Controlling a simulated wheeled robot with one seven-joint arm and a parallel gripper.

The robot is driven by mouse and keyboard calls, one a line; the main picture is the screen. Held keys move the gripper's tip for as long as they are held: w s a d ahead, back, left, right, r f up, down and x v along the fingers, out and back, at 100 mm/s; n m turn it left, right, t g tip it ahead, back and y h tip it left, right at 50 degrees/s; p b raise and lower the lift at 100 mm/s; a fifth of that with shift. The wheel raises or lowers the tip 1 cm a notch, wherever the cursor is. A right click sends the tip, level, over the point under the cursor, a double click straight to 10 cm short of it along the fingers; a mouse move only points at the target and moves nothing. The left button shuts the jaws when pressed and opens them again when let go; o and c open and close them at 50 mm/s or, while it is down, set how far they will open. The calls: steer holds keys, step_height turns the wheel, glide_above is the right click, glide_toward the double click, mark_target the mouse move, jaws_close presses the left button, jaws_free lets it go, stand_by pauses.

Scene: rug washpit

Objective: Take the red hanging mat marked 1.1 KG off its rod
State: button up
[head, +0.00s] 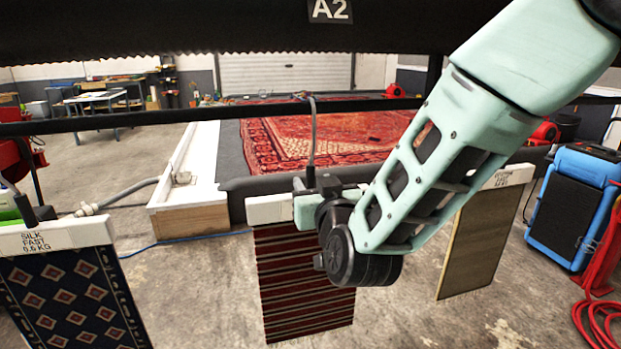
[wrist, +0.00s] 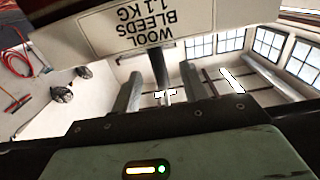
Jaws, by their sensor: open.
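The red mat (head: 300,285) with dark and pale stripes hangs in the middle of the head view under a white clamp bar (head: 268,209). A grey hook (head: 313,130) rises from the bar to the black rod (head: 215,115). In the wrist view the white label (wrist: 130,30) reads WOOL BLEEDS 1.1 KG upside down. My gripper (head: 318,184) is at the top of this bar, its fingers open. In the wrist view my gripper (wrist: 164,92) has a dark stem (wrist: 159,66) between its fingers; contact cannot be told. My arm hides part of the bar's right side.
A dark blue patterned mat (head: 72,300) marked 0.6 KG hangs at left, and an olive mat (head: 474,240) at right. A large red rug (head: 320,135) lies on a platform behind. A blue machine (head: 572,205) and red hose (head: 598,300) are far right.

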mark_target(312, 159)
steer(key=shift+x, duration=1.7)
steer(key=shift+c, duration=0.3)
jaws_close()
steer(key=shift+r, duration=0.2)
steer(key=shift+r+p, duration=1.1)
steer(key=shift+r, duration=1)
steer(key=shift+s, duration=0.1)
